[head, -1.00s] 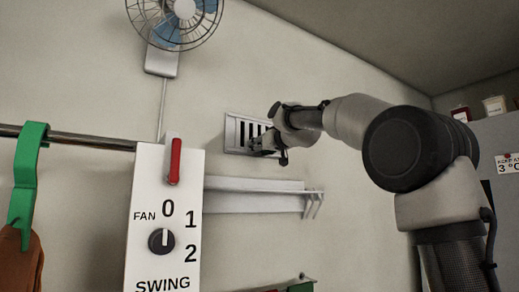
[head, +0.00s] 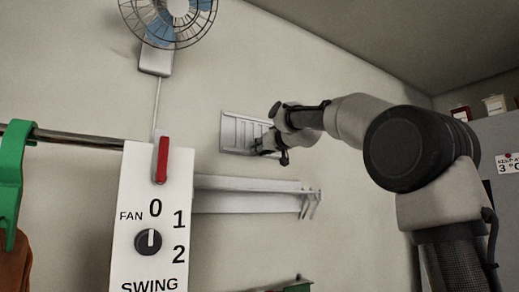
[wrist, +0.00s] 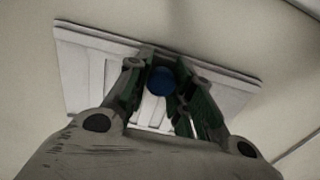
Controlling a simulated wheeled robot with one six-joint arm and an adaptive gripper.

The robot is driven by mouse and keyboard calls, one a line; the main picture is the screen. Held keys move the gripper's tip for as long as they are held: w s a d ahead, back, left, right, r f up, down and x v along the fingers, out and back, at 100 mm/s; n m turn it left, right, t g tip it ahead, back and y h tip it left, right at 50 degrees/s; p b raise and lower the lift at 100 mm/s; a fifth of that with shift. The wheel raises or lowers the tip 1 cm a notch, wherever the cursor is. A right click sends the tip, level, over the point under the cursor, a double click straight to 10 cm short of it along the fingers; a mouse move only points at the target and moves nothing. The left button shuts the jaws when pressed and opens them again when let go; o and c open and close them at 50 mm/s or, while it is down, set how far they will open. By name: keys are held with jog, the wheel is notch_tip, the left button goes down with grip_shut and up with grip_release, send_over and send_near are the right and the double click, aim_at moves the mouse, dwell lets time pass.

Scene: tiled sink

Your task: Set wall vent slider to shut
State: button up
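The wall vent (head: 237,132) is a pale rectangular plate on the wall, left of my gripper (head: 262,147) in the head view. Its slots now look pale and covered, with no dark gaps showing. In the wrist view the vent plate (wrist: 82,62) lies tilted behind the fingers. A round blue knob (wrist: 160,81) shows between the two green-padded fingertips. The fingers lie close on both sides of it and appear shut on it. The gripper hides the vent's right part in the head view, and the knob cannot be made out there.
A white shelf (head: 245,199) with hooks is below the vent. A fan (head: 170,22) hangs at the upper left. A fan control panel (head: 150,215) with a red lever and a rail (head: 80,139) stand in the left foreground. Bare wall surrounds the vent.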

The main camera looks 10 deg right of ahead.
jog(key=o, duration=0.4)
jog(key=shift+d, duration=0.3)
jog(key=v, duration=1.2)
